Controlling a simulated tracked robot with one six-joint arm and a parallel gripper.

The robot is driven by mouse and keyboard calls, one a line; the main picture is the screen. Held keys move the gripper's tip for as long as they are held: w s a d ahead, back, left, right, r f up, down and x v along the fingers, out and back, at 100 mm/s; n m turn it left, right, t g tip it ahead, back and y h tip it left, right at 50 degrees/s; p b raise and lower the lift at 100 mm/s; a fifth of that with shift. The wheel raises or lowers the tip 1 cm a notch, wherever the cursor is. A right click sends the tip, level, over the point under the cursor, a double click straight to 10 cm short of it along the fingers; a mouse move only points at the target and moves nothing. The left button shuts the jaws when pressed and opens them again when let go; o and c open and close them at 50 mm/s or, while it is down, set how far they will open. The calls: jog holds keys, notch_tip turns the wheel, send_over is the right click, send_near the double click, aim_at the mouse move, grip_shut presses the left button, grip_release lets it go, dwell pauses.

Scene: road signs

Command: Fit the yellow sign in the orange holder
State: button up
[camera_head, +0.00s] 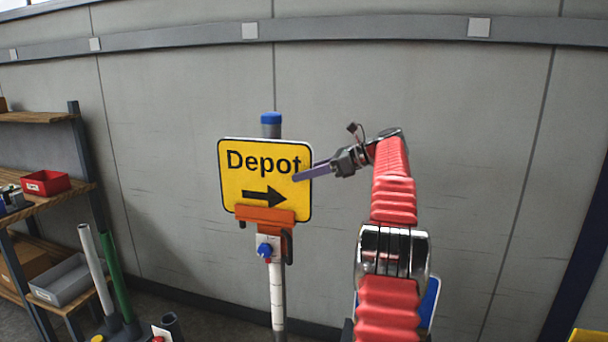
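The yellow sign (240,180) reads "Depot" with a black arrow pointing right. It stands nearly upright, its lower edge at the orange holder (265,215), which covers part of that edge. I cannot tell how deep it sits. The holder is on a grey and white post (277,300) with a blue cap and a blue knob. My gripper (300,177) comes from the right, its purple fingers crossing in front of the sign's right edge. The fingers overlap into one bar, so their opening and any contact with the sign are unclear.
Wooden shelves at the left hold a red bin (45,183) and a grey bin (66,281). White and green poles (117,275) stand beside them. A blue panel (430,303) is partly hidden behind my arm. A grey wall (440,120) lies behind the sign.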

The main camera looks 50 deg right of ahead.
jog(key=v, duration=1.2)
dwell(1.3)
